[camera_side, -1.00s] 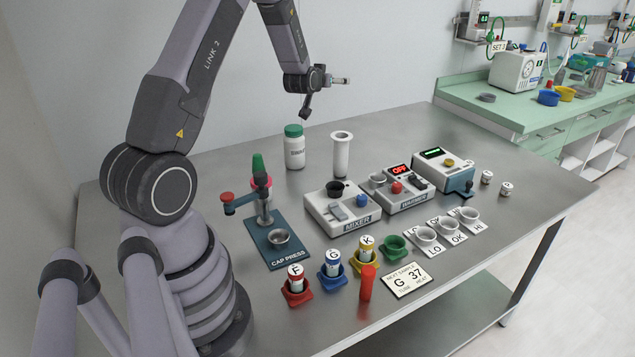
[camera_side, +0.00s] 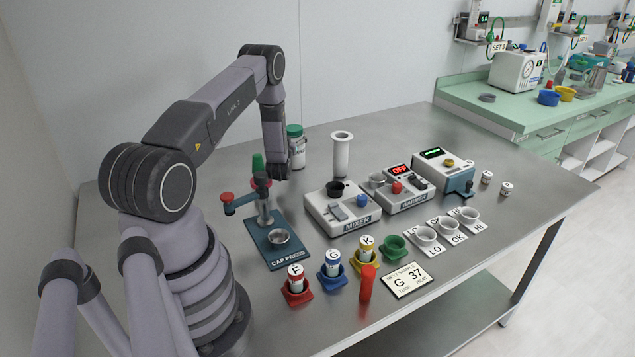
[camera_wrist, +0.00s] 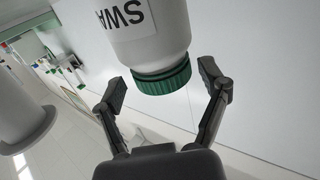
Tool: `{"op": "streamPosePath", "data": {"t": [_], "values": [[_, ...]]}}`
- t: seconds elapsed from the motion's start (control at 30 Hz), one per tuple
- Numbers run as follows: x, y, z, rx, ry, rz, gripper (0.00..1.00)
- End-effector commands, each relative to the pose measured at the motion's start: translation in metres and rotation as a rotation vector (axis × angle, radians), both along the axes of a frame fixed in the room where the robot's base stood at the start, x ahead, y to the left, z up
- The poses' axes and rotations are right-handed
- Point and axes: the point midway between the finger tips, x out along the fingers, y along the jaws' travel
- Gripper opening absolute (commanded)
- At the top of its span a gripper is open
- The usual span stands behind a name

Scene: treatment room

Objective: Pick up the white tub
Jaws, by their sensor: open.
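The white tub (camera_side: 298,156) with a green lid stands upright at the back of the table, left of a tall white cylinder. My wrist partly covers its left side in the side view. In the wrist view the tub (camera_wrist: 150,42) is large and close, with part of a black-lettered label showing and its green lid toward my gripper (camera_wrist: 162,80). My gripper is open, with one finger on each side of the lid. My fingers are hidden in the side view.
The cap press (camera_side: 283,250) stands in front of my wrist. The tall white cylinder (camera_side: 341,156) stands right of the tub, and the mixer (camera_side: 343,208) is in front of that. The wall is close behind. Bare table lies at the back right.

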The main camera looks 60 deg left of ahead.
Motion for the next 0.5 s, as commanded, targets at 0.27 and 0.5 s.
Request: {"op": "streamPosePath", "data": {"t": [0.27,0.5], "values": [[0.024,0.034,-0.003,0.000,-0.001,-0.001,0.75],[0.030,0.040,-0.003,-0.002,0.001,-0.001,0.75]]}}
